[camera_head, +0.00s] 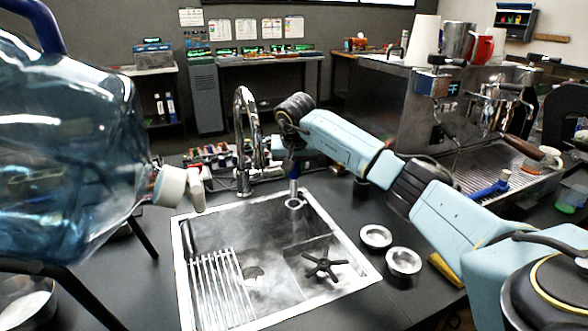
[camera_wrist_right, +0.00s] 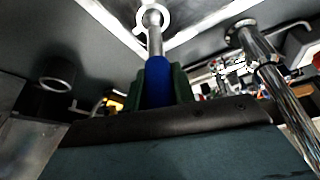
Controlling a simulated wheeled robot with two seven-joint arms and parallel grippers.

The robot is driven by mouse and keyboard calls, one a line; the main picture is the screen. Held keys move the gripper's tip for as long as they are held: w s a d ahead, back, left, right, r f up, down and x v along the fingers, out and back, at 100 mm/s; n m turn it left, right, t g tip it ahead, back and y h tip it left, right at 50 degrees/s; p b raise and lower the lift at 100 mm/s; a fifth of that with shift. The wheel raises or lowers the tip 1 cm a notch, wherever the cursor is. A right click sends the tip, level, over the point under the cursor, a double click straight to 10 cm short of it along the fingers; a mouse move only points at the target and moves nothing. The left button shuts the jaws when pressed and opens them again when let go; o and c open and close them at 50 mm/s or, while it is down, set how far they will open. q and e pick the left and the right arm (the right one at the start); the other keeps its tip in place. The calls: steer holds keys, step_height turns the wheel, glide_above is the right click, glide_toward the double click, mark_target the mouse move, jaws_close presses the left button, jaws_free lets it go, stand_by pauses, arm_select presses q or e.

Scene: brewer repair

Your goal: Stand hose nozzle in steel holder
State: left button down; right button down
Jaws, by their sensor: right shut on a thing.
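The hose nozzle has a blue grip (camera_wrist_right: 158,84) and a thin steel tube pointing away from my right wrist. My right gripper (camera_head: 291,160) is shut on its blue part, between dark green fingers (camera_wrist_right: 158,92). In the head view, the nozzle (camera_head: 293,186) hangs nearly upright above the back corner of the sink. A bright ring, seemingly the steel holder (camera_head: 295,204), sits directly below the tip; it also shows in the right wrist view (camera_wrist_right: 140,18). The tip lines up with the ring's opening. Whether it is inside or just above, I cannot tell. My left gripper is out of view.
The sink (camera_head: 262,262) has a drain rack and a black star-shaped part. A chrome faucet (camera_head: 241,140) stands left of my right gripper. Two steel cups (camera_head: 403,262) sit right of the sink. A large water bottle (camera_head: 70,150) is at left, an espresso machine (camera_head: 440,115) at right.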

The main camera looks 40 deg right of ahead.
mark_target(294, 189)
steer(key=shift+f+b, duration=0.45)
steer(key=shift+f, duration=0.5)
step_height(294, 189, down, 2)
steer(key=shift+b, duration=0.3)
steer(key=shift+f+b, duration=0.3)
steer(key=shift+f, duration=0.55)
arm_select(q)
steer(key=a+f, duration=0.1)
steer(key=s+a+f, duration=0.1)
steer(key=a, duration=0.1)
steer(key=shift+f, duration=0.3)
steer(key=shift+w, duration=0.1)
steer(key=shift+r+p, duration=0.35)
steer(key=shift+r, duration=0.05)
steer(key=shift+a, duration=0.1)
arm_select(e)
steer(key=shift+f, duration=0.5)
